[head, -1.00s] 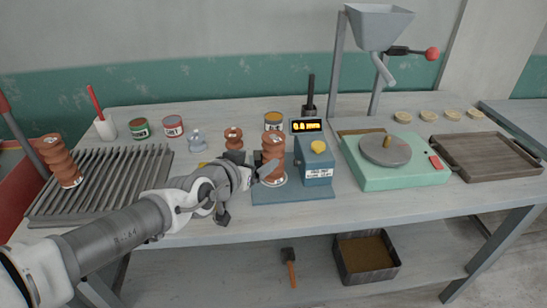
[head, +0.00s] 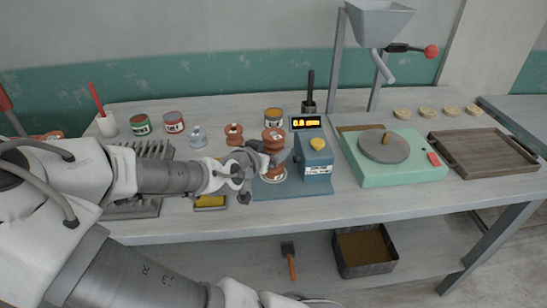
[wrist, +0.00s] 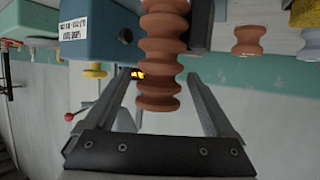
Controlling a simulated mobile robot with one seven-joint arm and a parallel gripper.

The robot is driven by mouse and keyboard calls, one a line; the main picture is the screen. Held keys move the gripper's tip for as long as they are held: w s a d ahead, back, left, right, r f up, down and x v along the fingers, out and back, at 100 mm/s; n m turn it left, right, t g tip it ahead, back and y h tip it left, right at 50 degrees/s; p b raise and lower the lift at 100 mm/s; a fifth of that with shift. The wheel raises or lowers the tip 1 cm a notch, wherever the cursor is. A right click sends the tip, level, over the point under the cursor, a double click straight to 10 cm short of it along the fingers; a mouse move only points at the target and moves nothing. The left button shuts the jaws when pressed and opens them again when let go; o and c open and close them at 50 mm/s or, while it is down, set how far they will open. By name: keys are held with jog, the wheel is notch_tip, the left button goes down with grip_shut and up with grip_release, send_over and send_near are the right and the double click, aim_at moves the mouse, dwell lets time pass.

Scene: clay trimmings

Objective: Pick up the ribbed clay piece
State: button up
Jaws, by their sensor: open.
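The ribbed clay piece (head: 273,139) is a brown, ringed column standing upright on the blue gauge stand (head: 290,188). In the head view my gripper (head: 267,160) is at the piece and hides part of its lower half. In the wrist view the piece (wrist: 160,65) hangs down from the top of the picture, between the two fingers of my gripper (wrist: 160,80). The fingers are open, with a visible gap on each side of the piece. I cannot tell from the head view how far the fingers reach past it.
A blue box with a yellow knob (head: 317,158) stands close on the right. A green wheel unit (head: 395,160) is further right. A yellow-topped block (head: 210,201) lies in front.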

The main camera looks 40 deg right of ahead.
jog(key=shift+b+x, duration=0.95)
jog(key=shift+x, duration=2.05)
jog(key=shift+r, duration=0.1)
grip_shut()
